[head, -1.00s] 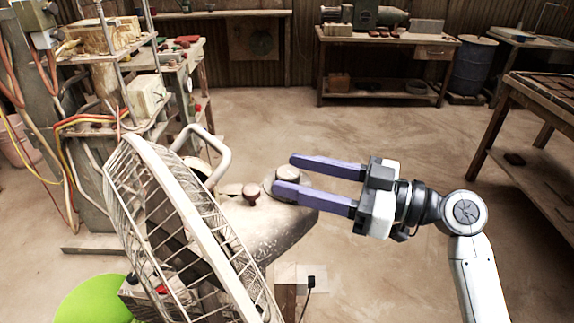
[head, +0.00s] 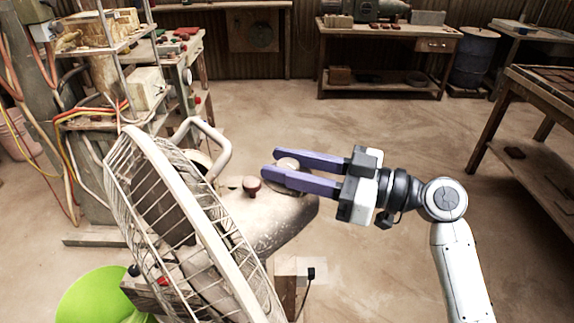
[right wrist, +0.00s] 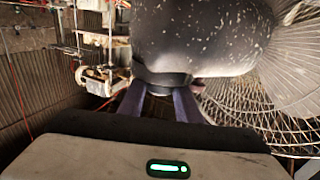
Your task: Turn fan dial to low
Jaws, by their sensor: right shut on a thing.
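The fan (head: 190,215) stands in the foreground of the head view, its wire cage facing lower left. In the right wrist view the dial (right wrist: 160,87) shows as a dark round collar between the fingers, against the housing. Its markings and setting cannot be read. My left gripper is not in view.
A small brown knob (head: 252,184) stands on the housing close to the fingers. The fan's handle (head: 212,145) arches to the left. A workbench (head: 385,45) is at the back and a table (head: 540,105) at the right. The floor between is clear.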

